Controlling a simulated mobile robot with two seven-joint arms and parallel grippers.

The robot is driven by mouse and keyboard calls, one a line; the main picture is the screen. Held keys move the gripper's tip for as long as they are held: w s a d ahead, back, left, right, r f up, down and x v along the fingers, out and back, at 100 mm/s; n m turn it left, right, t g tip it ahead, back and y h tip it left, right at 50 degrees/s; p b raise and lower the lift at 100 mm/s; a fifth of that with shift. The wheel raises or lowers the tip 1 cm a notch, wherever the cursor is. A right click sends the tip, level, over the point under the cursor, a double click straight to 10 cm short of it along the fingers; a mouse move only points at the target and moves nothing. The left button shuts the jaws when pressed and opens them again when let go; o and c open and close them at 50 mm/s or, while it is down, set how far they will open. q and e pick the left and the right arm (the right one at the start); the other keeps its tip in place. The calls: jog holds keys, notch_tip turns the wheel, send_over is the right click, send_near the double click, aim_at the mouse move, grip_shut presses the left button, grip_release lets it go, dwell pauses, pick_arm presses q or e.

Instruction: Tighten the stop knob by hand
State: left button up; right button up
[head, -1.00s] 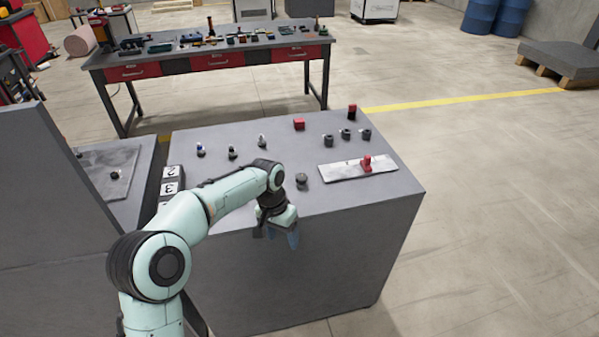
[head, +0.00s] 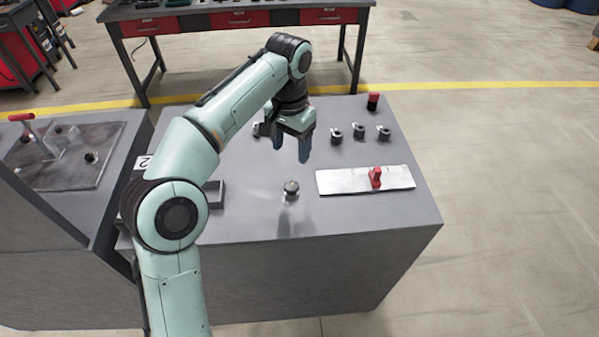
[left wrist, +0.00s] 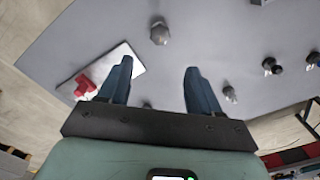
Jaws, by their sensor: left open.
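A red knob-like piece (head: 375,177) stands on a pale metal plate (head: 335,183) at the right of the grey console top. In the left wrist view the red piece (left wrist: 85,88) is at the left, beyond one finger. A round grey knob (head: 291,188) stands alone left of the plate; it also shows at the top of the left wrist view (left wrist: 159,32). I cannot tell which one is the stop knob. My left gripper (head: 304,152) is open and empty, fingers pointing down, above the console behind the grey knob. It touches neither. My right gripper is not in view.
Several dark knobs (head: 359,131) and a red-topped block (head: 373,102) stand at the back right of the console. A machine top with a red T-handle (head: 22,117) is at the left. A workbench (head: 240,18) stands behind. The console's front strip is clear.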

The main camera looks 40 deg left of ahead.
pick_arm(q)
jog(key=b, duration=0.2)
send_over(291, 185)
jog(key=f, duration=0.5)
jog(key=shift+s+f, duration=0.25)
notch_tip(291, 185, down, 6)
jog(key=shift+w+r+b, duration=0.1)
jog(key=shift+r+b, duration=0.05)
jog(key=shift+b, duration=0.6)
jog(key=shift+w+f, duration=0.1)
jog(key=shift+f, duration=0.6)
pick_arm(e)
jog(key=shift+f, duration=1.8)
pick_arm(q)
jog(key=c, duration=1)
